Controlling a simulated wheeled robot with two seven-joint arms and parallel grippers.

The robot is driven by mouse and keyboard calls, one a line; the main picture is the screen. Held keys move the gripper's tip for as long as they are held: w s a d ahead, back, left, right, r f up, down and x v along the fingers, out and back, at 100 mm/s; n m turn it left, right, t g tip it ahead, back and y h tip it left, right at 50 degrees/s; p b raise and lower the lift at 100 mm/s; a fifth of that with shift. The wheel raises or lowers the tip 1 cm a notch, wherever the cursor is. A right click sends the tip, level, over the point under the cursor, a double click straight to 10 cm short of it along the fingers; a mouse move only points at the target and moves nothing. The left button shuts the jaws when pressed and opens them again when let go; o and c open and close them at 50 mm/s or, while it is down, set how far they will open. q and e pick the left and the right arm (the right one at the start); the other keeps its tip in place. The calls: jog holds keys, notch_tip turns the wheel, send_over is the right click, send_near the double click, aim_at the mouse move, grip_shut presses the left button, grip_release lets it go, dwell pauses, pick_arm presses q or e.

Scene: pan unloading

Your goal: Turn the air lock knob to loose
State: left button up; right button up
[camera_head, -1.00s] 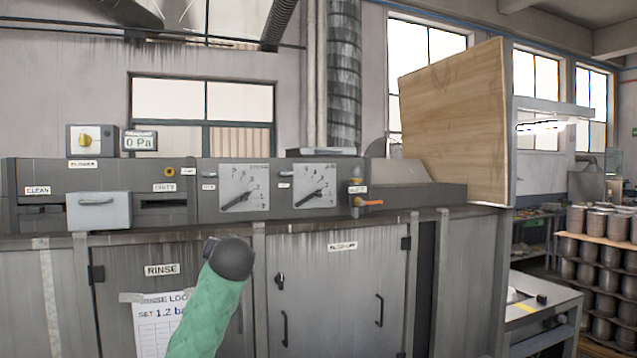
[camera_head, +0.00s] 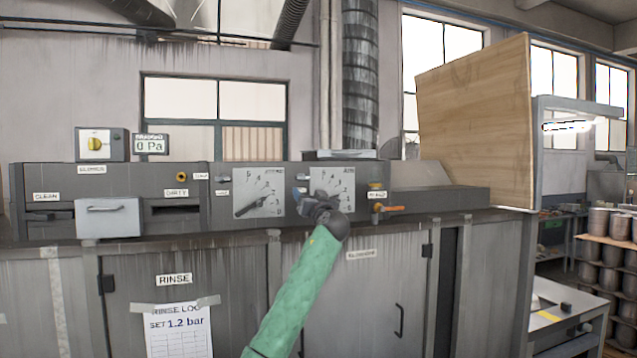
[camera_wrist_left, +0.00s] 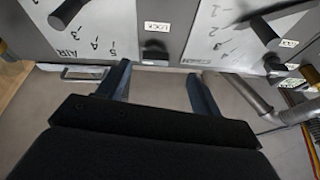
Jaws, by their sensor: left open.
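The air lock knob (camera_wrist_left: 155,48) is a small dark knob under a LOCK label (camera_wrist_left: 158,27), beside the AIR dial plate (camera_wrist_left: 85,25) in the left wrist view, which shows the panel upside down. My left gripper (camera_wrist_left: 159,70) is open, its two blue-grey fingers apart and empty, with the knob beyond and between them. In the head view my left gripper (camera_head: 302,197) is in front of the gap between the two dial plates and hides the knob. The knob's setting is too small to read. My right gripper is not in view.
The left dial plate (camera_head: 257,190) has a black pointer; its own lock knob (camera_wrist_left: 275,64) shows in the wrist view. An orange-handled valve (camera_head: 389,209) is right of the AIR plate. A wooden board (camera_head: 475,120) stands at the right. Cabinet doors (camera_head: 365,300) are below.

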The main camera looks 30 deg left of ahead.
aim_at(304, 179)
pick_arm(q)
jog(key=shift+n+t, duration=0.4)
jog(key=shift+n, duration=0.2)
jog(key=w+a+r+p, duration=0.3)
jog(key=r+p, duration=0.1)
jog(key=shift+w+a+p, duration=0.3)
jog(key=shift+w+a, duration=0.05)
jog(key=shift+w+a+p, duration=0.4)
jog(key=shift+w+a, duration=0.1)
jog(key=shift+a, duration=0.05)
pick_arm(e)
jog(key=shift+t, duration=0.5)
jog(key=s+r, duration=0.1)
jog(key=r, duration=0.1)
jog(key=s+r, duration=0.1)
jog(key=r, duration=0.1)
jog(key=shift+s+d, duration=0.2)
pick_arm(q)
jog(key=shift+c, duration=0.4)
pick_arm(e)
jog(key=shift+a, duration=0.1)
pick_arm(q)
jog(key=c, duration=0.9)
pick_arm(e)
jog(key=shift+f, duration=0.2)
